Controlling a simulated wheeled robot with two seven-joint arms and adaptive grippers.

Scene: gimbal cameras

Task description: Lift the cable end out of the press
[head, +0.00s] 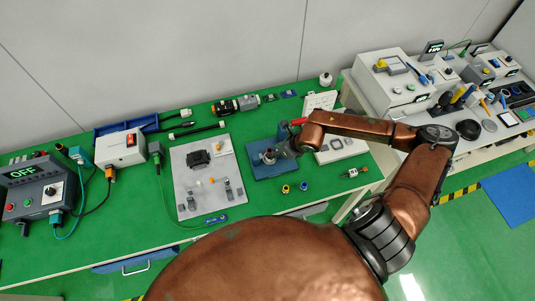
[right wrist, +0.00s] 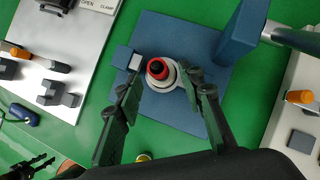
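The press has a flat blue base (head: 262,171) and a blue upright (head: 283,132) on the green table, right of the grey board. In the right wrist view its blue base (right wrist: 205,112) carries a white round piece with a red ring and dark centre (right wrist: 157,69). I cannot tell whether this is the cable end; no cable shows leaving it. My right gripper (right wrist: 163,82) is open, its fingers on either side of that piece with gaps showing. A dark claw-like shape at the lower left of the wrist view may be my left gripper (right wrist: 30,168); its opening is unclear.
The grey board (head: 190,205) with fixtures lies left of the press, and a white tray (head: 352,152) lies right. Yellow and blue small rings (head: 286,188) lie in front. A control box (head: 38,190) with cables stands far left.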

